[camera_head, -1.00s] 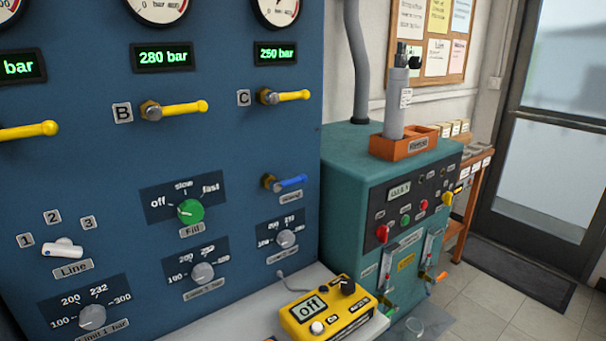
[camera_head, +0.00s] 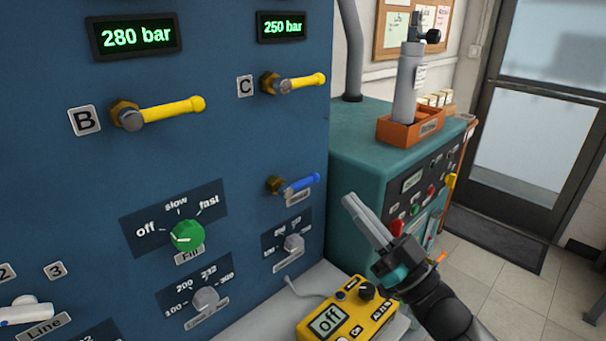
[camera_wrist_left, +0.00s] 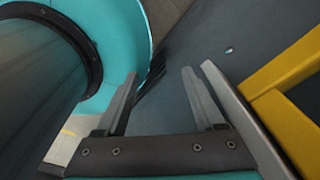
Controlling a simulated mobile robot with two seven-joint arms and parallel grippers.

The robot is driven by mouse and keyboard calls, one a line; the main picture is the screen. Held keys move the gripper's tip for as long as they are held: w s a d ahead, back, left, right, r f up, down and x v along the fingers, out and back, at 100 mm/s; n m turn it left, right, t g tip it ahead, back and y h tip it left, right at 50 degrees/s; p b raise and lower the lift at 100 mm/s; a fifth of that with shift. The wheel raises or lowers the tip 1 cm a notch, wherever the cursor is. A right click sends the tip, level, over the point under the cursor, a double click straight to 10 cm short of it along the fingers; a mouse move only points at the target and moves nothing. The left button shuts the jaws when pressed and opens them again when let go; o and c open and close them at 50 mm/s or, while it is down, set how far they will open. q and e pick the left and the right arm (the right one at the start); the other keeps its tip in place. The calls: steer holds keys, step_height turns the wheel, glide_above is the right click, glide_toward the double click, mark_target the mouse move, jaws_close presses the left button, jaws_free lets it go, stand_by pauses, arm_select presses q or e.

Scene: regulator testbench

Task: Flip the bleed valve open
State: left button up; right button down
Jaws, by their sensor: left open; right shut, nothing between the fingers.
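The blue lever valve (camera_head: 295,185), which I take to be the bleed valve, sits on the blue panel below valve C. Its lever points right and slightly up, with a brass body at its left and a small label below, too small to read. My right gripper (camera_head: 349,202) is shut and empty, its tips to the right of the blue lever and apart from it, in front of the teal cabinet. My left gripper (camera_wrist_left: 160,76) shows only in the left wrist view, open with nothing between its fingers.
Yellow lever valves B (camera_head: 160,111) and C (camera_head: 295,84) are above. The green fill knob (camera_head: 187,236) is left of the lever. A yellow handheld box (camera_head: 350,318) lies on the ledge below my right gripper. The teal cabinet (camera_head: 358,150) stands behind it.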

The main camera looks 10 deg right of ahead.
mark_target(302, 184)
steer(key=x, duration=1)
arm_select(q)
steer(key=shift+s+d+f+b, duration=0.15)
steer(key=shift+s+f+b, duration=0.3)
steer(key=shift+s, duration=0.2)
arm_select(e)
steer(key=shift+w+a+f, duration=0.1)
steer(key=shift+w+f, duration=0.05)
steer(key=shift+f, duration=0.85)
steer(key=shift+w+f, duration=0.15)
steer(key=shift+f, duration=0.8)
